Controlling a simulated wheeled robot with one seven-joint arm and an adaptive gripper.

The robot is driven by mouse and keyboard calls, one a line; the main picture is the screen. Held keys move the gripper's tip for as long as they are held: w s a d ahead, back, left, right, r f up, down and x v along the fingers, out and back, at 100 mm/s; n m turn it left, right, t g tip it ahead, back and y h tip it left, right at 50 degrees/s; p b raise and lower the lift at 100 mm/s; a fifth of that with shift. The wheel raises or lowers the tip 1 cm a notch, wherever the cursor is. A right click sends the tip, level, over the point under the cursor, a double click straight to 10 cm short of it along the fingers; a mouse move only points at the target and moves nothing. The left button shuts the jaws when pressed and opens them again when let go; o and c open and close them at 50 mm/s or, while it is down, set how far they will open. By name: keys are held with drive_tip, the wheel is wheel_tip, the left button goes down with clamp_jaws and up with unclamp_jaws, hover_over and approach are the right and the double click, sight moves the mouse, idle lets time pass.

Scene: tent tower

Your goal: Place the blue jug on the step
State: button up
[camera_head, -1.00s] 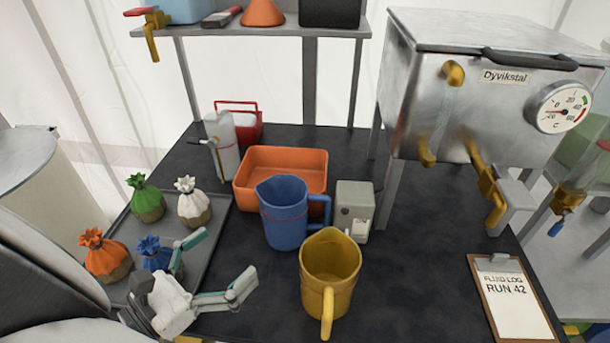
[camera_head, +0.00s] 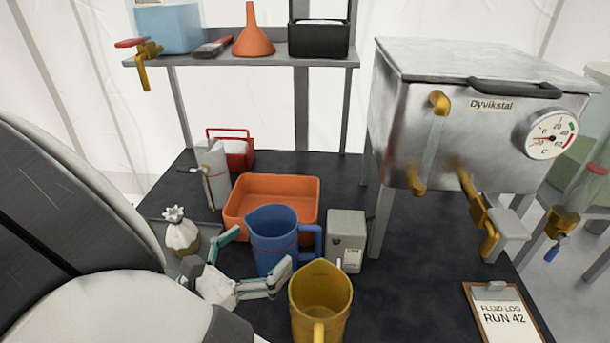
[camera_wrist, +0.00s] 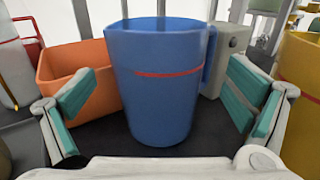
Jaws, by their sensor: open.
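The blue jug (camera_head: 272,240) stands upright on the dark table, with a red line around it and its handle on the right. It fills the middle of the wrist view (camera_wrist: 158,85). My gripper (camera_head: 255,254) is open at the jug's near side. In the wrist view its teal-padded fingers (camera_wrist: 160,100) stand to the left and right of the jug, with gaps showing. I cannot tell for sure which surface is the step; a small grey ledge (camera_head: 512,224) juts out beside the metal tank's brass tap.
A yellow jug (camera_head: 320,300) stands close in front and right of the blue jug. An orange tray (camera_head: 255,186) is behind it, a grey box (camera_head: 346,240) to its right. The metal tank (camera_head: 450,130) and clipboard (camera_head: 503,318) are farther right.

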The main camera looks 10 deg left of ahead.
drive_tip(key=x, duration=0.3)
drive_tip(key=shift+w+d, duration=0.1)
drive_tip(key=shift+w, duration=0.05)
drive_tip(key=c, duration=1.4)
drive_tip(key=shift+r, duration=0.15)
